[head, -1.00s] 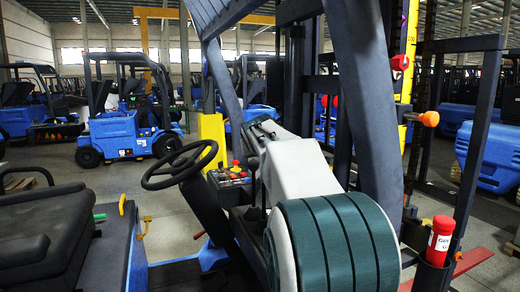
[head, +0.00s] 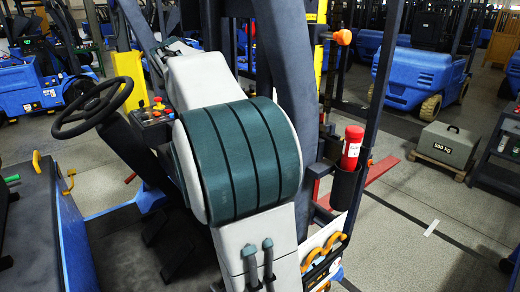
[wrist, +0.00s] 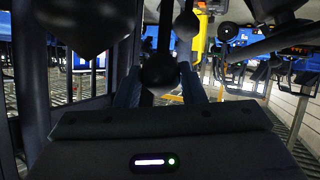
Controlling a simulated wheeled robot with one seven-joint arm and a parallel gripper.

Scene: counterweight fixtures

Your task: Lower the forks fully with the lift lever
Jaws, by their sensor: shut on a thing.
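In the wrist view, my gripper (wrist: 160,88) is closed around a dark round lever knob (wrist: 160,72), with one finger on each side. Other dark knobs, one at the upper right (wrist: 186,26) and a blurred one at the upper left (wrist: 90,20), show close by. No label shows on the held lever, so I cannot tell which lever it is by marking. In the head view, my arm's white and teal links hide my gripper. The forks are not clearly in view; a red bar (head: 376,176) lies low behind the post, and I cannot tell if it is one.
The steering wheel (head: 92,108) and a console with coloured knobs (head: 155,112) are left of my arm. A red extinguisher (head: 352,147) is at the right post. A grey 500 kg weight (head: 446,144) sits on a pallet at right. Open floor lies at lower right.

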